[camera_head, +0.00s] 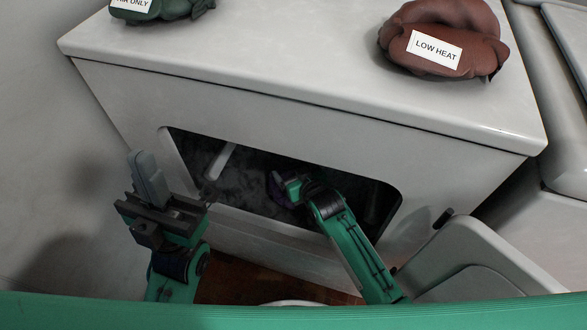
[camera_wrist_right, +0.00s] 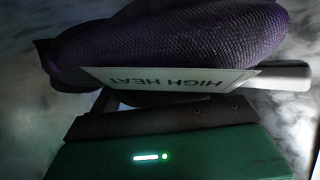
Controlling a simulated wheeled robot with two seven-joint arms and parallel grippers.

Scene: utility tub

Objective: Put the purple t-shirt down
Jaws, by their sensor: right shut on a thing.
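The purple t-shirt (camera_head: 278,187) is a bunched purple bundle, seen small and dark inside the opening of the white machine (camera_head: 300,124). In the right wrist view the t-shirt (camera_wrist_right: 190,42) fills the top, with a white "HIGH HEAT" label (camera_wrist_right: 170,80) upside down. My right gripper (camera_head: 286,187) reaches through the opening and is shut on the t-shirt. Its fingertips are hidden by the cloth. I cannot tell whether the t-shirt touches the drum floor. My left gripper (camera_head: 148,178) is outside, left of the opening, its fingers together and empty.
A brown bundle labelled "LOW HEAT" (camera_head: 440,40) and a green labelled bundle (camera_head: 160,8) lie on top of the machine. A pale drum fin (camera_head: 221,160) shows inside. The open door (camera_head: 470,262) hangs at lower right.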

